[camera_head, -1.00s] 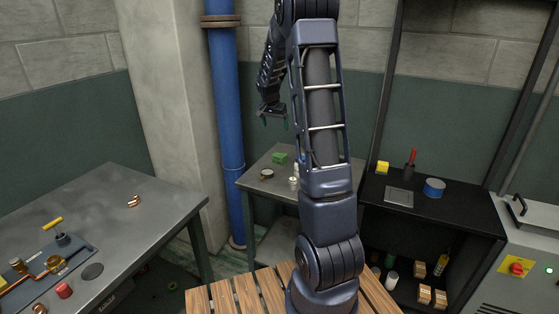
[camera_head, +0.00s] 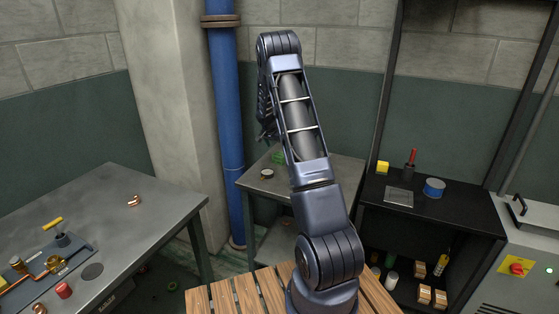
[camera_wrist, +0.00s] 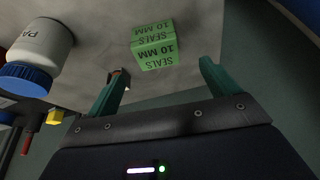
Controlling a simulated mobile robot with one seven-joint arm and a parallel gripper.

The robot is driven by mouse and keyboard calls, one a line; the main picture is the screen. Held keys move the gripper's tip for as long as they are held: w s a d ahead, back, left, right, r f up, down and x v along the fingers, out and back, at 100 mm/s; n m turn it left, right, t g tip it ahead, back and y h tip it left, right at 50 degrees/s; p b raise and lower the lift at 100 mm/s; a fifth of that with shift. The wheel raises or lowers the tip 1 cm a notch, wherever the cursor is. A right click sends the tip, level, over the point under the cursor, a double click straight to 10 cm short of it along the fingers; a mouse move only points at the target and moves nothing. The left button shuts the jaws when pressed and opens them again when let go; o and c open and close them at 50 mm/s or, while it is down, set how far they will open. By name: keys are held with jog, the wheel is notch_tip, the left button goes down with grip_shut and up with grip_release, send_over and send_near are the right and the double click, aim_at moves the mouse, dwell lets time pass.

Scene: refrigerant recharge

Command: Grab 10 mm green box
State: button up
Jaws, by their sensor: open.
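The green box (camera_wrist: 154,45), marked "10 MM SEALS", lies on the grey table (camera_wrist: 105,22) in the wrist view. It also shows in the head view (camera_head: 278,158), partly hidden by my arm. My gripper (camera_wrist: 161,86) is open, with its two green fingertips apart and nothing between them. The box is beyond the fingertips, roughly between them in the picture, and appears apart from them. In the head view my fingers are mostly hidden behind my arm, above the box.
A white bottle with a blue cap (camera_wrist: 38,52) is left of the box in the wrist view. A small round gauge-like thing (camera_head: 267,174) is near the table's left edge. A blue pipe (camera_head: 227,110) stands behind. A black shelf (camera_head: 455,213) with several items is at the right.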

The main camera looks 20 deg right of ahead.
aim_at(279, 155)
jog(key=x, duration=0.3)
jog(key=shift+f, duration=0.25)
jog(key=shift+s+x, duration=0.15)
jog(key=shift+x, duration=1.15)
jog(key=shift+s+x, duration=0.15)
jog(key=shift+x, duration=1.15)
jog(key=c, duration=1.1)
